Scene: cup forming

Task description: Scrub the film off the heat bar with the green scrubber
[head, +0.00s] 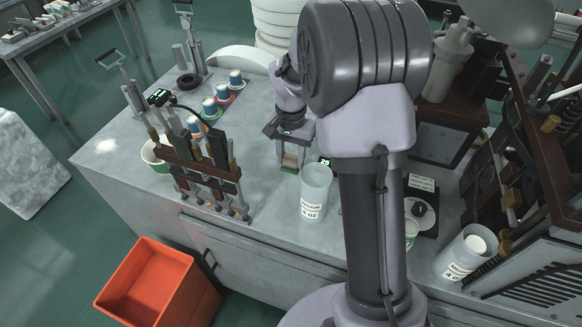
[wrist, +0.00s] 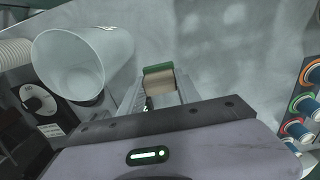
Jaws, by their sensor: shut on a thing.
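My gripper (head: 290,155) is over the counter, pointing down, just behind a translucent cup. It is shut on the scrubber (head: 289,163), a small tan block with a green face at its lower end. The wrist view shows the scrubber (wrist: 158,82) between the two fingers, with its green edge at the far side. I cannot tell whether it touches the counter or hangs just above it. I cannot pick out the heat bar or its film in either view; my arm hides part of the machinery at the right.
The translucent cup (head: 315,192) stands close to my gripper. A tool rack (head: 205,172) and several small cups on coloured rings (head: 222,92) are to the left. An orange bin (head: 150,280) is below the counter (head: 120,165).

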